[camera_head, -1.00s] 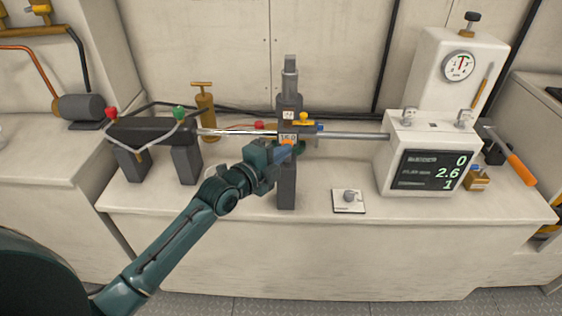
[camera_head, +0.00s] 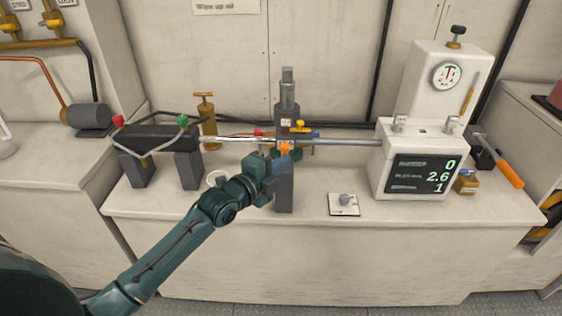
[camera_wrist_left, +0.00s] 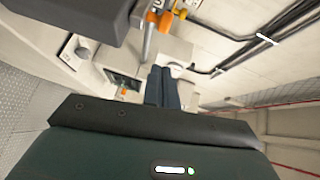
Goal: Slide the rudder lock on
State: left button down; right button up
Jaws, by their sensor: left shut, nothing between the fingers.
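A dark upright post (camera_head: 285,195) stands mid-bench, and a silver rod (camera_head: 350,142) runs across at its height. An orange knob (camera_head: 284,149) and a yellow knob (camera_head: 300,126) sit at the post where the rod crosses; both also show near the top of the left wrist view (camera_wrist_left: 163,20). I cannot tell which part is the rudder lock. My left gripper (camera_head: 283,161) is shut and empty, just below the orange knob and in front of the post; contact is unclear. Its closed fingers show in the wrist view (camera_wrist_left: 163,88). My right gripper is not in view.
A white machine with a display (camera_head: 424,174) stands right. A small white plate with a knob (camera_head: 344,205) lies right of the post. The bench front is mostly clear.

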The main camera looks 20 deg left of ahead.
pick_arm(q)
jog(key=f+v, duration=0.1)
jog(key=v, duration=0.8)
jog(key=shift+a+r+b, duration=0.2)
jog(key=shift+r+b, duration=0.1)
jog(key=shift+r, duration=0.1)
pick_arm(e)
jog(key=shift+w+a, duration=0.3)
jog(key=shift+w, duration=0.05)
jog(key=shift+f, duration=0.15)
pick_arm(q)
jog(key=s+d+f+n+g+y+p, duration=0.1)
jog(key=s+d+f+n+g, duration=0.1)
jog(key=s+f+n, duration=0.7)
jog(key=s+d+f+n+g+y+p, duration=0.1)
jog(key=s+d+f+n+g, duration=0.2)
jog(key=s+d+f+n, duration=0.2)
jog(key=s+f+n, duration=0.3)
jog(key=s, duration=0.1)
jog(key=shift+s+d+f+n+p, duration=0.2)
jog(key=shift+s+f+n+p, duration=0.15)
jog(key=shift+f+n, duration=0.05)
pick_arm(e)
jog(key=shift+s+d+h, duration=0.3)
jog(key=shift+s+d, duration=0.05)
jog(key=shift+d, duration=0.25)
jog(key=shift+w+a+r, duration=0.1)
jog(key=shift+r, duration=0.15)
